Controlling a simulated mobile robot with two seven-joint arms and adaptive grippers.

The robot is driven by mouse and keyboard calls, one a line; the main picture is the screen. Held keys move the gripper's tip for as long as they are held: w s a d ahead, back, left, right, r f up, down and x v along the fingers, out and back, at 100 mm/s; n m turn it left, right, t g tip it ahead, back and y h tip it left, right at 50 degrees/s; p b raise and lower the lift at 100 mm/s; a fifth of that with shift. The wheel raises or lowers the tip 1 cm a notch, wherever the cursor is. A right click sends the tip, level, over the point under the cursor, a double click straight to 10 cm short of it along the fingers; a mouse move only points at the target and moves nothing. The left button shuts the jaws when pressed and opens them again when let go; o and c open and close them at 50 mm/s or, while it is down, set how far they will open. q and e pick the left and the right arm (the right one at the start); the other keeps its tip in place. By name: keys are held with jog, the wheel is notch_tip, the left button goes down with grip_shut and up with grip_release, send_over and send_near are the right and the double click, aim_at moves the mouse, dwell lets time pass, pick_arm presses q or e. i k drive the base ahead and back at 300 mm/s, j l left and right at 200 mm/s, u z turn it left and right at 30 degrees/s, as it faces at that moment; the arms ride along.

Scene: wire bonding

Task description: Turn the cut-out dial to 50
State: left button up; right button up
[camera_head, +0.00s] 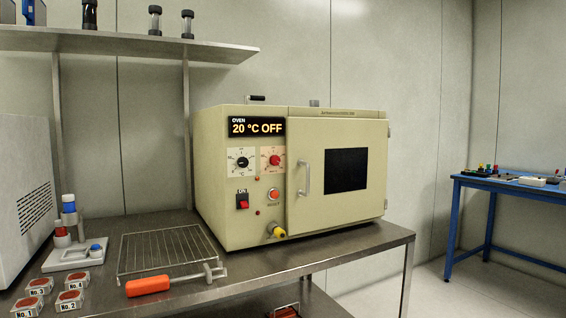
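A cream oven (235,215) stands on the metal bench, its door (306,215) shut. Its display (257,127) reads "OVEN 20 °C OFF". Below the display are two dials: a black-knob dial (242,162) on the left and a red-knob dial (274,161) on the right. Their labels are too small to read, so I cannot tell their settings or surely which is the cut-out dial. A red switch (242,201) marked ON and a round orange-red button (273,195) sit below the dials. Neither of my grippers is in view.
Several numbered containers (69,300) and a white stand (75,256) are at left. A yellow-tipped fitting (279,232) sticks out at the oven's lower front. A blue table (510,187) is at right.

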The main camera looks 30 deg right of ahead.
aim_at(275, 160)
jog(key=i+l+u, duration=0.1)
jog(key=l+u, duration=0.25)
jog(key=l, duration=0.65)
jog(key=l+u, duration=0.35)
jog(key=l, duration=0.6)
